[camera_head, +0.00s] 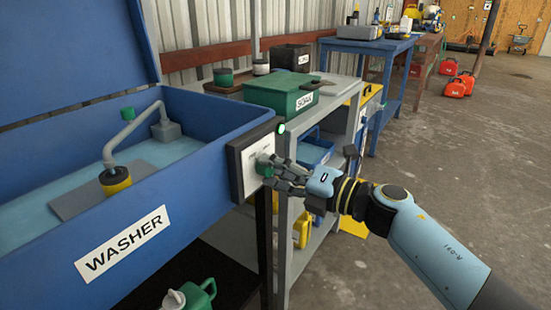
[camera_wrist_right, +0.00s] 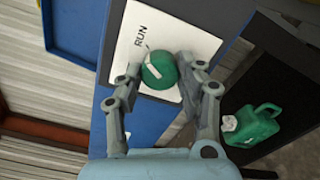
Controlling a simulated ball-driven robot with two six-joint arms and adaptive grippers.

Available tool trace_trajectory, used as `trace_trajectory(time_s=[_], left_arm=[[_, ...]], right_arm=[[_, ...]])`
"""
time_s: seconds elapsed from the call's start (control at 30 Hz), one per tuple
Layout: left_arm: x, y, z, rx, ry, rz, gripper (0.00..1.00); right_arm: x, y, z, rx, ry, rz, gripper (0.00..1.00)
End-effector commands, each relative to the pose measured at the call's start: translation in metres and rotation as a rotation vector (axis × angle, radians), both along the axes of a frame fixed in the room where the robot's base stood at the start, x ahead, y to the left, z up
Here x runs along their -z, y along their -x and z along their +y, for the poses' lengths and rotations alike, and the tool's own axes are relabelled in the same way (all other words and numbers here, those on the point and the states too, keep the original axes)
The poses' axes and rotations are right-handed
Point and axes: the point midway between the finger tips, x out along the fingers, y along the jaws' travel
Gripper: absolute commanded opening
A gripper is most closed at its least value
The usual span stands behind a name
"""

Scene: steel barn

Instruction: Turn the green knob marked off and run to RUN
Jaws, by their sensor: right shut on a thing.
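The green knob (camera_head: 263,163) sits on a white panel (camera_head: 248,178) at the right end of the blue washer (camera_head: 190,193). In the right wrist view the knob (camera_wrist_right: 161,71) is round with a white pointer mark on its face, near the printed word RUN (camera_wrist_right: 141,36). My left gripper is not in view.
A green lamp (camera_head: 281,128) glows at the panel box's upper corner. A grey shelf table with a green SOAK box (camera_head: 280,94) stands beyond the washer. A green can (camera_head: 198,293) sits low in front. Open concrete floor lies right.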

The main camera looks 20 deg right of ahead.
Motion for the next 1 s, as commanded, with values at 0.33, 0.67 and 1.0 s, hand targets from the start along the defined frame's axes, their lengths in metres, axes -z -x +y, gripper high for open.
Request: trace_trajectory(time_s=[0.33, 0.67, 1.0], left_arm=[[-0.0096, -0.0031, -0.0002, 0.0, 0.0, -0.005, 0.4], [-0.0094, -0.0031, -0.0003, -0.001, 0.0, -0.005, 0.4], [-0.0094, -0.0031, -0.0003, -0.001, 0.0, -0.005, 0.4]], right_arm=[[0.0003, 0.0, -0.0003, 0.0, -0.058, 0.046, 0.06], [0.0012, 0.0, -0.0004, 0.001, -0.06, 0.049, 0.05], [0.0006, 0.0, -0.0002, 0.0, -0.06, 0.048, 0.61]])
